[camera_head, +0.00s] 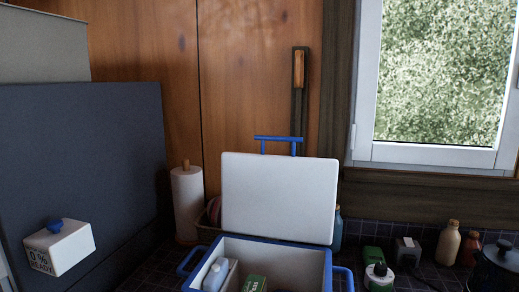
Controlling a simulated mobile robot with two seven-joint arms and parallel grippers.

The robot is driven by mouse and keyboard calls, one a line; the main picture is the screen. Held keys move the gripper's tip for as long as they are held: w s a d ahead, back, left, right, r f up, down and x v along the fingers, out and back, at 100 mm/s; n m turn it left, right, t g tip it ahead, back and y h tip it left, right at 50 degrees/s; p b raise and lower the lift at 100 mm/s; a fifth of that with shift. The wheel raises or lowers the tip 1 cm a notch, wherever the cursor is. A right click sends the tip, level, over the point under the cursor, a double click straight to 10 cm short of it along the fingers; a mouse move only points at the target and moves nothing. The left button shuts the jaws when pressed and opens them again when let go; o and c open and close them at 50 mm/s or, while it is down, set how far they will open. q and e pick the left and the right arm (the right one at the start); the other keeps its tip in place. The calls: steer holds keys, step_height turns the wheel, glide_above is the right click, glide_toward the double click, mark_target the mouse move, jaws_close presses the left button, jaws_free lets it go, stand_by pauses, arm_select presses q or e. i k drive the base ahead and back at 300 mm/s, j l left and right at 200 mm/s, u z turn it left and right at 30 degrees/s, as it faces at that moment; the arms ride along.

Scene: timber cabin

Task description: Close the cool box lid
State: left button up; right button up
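The cool box (317,258) stands on the dark tiled counter at the lower middle, with pale inner walls, a blue rim and blue side handles. Its white lid (279,197) is open and stands about upright at the back. A blue handle (279,139) sticks up from the lid's top edge. A light blue bottle (215,275) and a green carton (254,284) are inside the box. The bottom of the box is cut off by the frame. Neither of my grippers is in view.
A paper towel roll (187,203) stands left of the lid. Bottles, including a cream one (448,243), and a dark pot (494,268) are at the right. A dark grey panel (85,165) fills the left, with a white box (60,247) in front. A window (437,80) is above right.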

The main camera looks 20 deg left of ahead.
mark_target(293, 198)
steer(key=j+u, duration=0.15)
steer(key=j, duration=0.15)
steer(key=i+j+u, duration=0.15)
steer(key=j, duration=0.15)
steer(key=k+l+u, duration=1.15)
steer(key=u, duration=0.2)
steer(key=k, duration=0.1)
